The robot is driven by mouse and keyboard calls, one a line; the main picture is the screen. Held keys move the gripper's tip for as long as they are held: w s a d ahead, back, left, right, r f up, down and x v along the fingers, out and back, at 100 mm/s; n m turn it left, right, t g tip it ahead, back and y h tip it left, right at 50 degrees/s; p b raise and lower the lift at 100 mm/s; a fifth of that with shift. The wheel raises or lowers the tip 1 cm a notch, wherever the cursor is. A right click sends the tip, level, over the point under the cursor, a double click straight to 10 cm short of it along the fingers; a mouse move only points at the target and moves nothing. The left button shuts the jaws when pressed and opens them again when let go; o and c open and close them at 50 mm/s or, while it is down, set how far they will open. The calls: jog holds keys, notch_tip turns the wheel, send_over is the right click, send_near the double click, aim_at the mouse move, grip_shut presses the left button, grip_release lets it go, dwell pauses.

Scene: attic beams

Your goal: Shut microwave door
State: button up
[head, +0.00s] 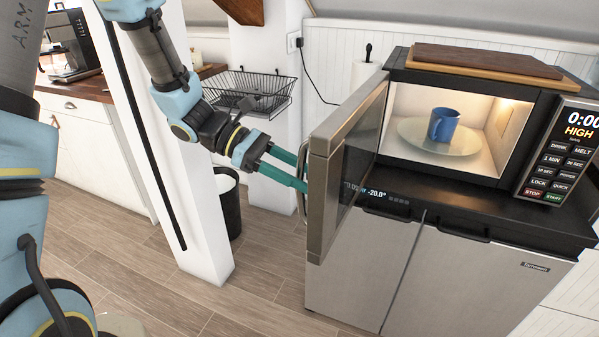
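The microwave (544,128) stands on a black-topped fridge at the right, with its inside lit. Its door (345,165) is wide open, swung out toward the left and front. A blue mug (443,125) sits on the glass turntable (410,131) inside. My gripper (304,180) reaches from the left to the outer side of the door, beside its handle (302,165).
A wire basket (245,92) hangs behind the gripper, above a black bin (228,205). Wooden boards (485,62) lie on the microwave. The fridge top (480,206) before the opening looks clear.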

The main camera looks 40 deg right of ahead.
grip_shut()
dwell(0.3)
dwell(1.1)
